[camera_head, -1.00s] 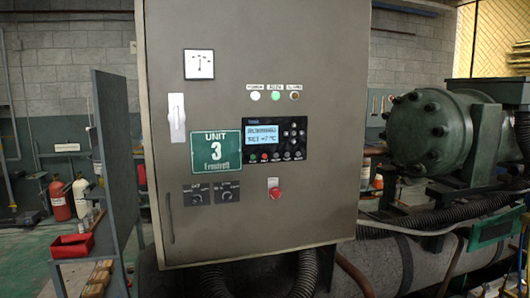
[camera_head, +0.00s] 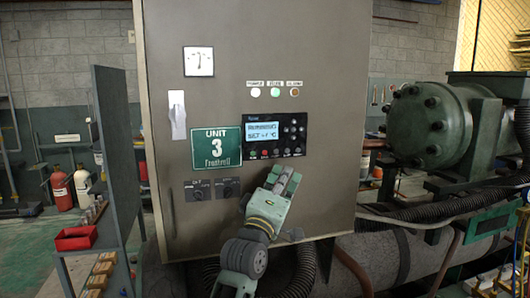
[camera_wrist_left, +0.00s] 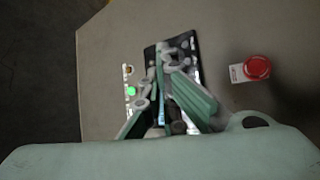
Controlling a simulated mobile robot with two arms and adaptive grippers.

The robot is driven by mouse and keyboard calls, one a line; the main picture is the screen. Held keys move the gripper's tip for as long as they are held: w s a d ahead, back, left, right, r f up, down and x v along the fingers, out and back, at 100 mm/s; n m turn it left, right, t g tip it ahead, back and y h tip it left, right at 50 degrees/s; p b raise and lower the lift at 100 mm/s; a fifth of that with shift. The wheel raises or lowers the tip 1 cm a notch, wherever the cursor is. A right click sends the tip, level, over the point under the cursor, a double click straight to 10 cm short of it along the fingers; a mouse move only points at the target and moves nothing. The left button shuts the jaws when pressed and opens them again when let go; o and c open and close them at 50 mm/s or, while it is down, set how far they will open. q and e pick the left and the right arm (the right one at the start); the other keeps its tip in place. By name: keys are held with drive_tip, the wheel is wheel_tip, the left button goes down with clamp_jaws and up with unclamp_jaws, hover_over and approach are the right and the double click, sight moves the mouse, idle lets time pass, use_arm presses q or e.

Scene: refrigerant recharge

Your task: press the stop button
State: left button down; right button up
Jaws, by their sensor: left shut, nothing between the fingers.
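The grey control cabinet carries a black controller panel (camera_head: 275,136) with a lit display and a row of small buttons along its bottom, among them a small red button (camera_head: 265,153). A larger red mushroom button (camera_wrist_left: 257,68) shows at the right in the left wrist view; in the head view my left arm hides it. No label reading "stop" is legible. My left gripper (camera_head: 285,177) is shut and empty, its tips just below the controller panel's lower edge. In the left wrist view the fingers (camera_wrist_left: 167,75) overlap the panel (camera_wrist_left: 181,65). Contact cannot be told.
Three indicator lamps (camera_head: 275,92) sit above the panel, with the green Unit 3 sign (camera_head: 217,150) left of it. Two dark knobs (camera_head: 212,189) are below the sign. A green compressor (camera_head: 425,122) stands right of the cabinet, and a grey partition (camera_head: 117,150) left.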

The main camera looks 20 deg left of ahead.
sight(265, 153)
use_arm(q)
drive_tip(key=shift+w+r, duration=0.15)
drive_tip(key=shift+r, duration=0.35)
drive_tip(key=shift+w+a+b, duration=0.6)
drive_tip(key=shift+w+a, duration=0.25)
drive_tip(key=shift+w, duration=0.35)
drive_tip(key=shift+w+a+b, duration=0.55)
drive_tip(key=shift+w+a, duration=0.25)
drive_tip(key=shift+w, duration=0.45)
drive_tip(key=shift+w+a+b, duration=0.6)
drive_tip(key=shift+w+a, duration=0.25)
drive_tip(key=shift+w, duration=0.35)
drive_tip(key=shift+w, duration=0.1)
drive_tip(key=shift+w+a, duration=0.2)
drive_tip(key=shift+w, duration=0.05)
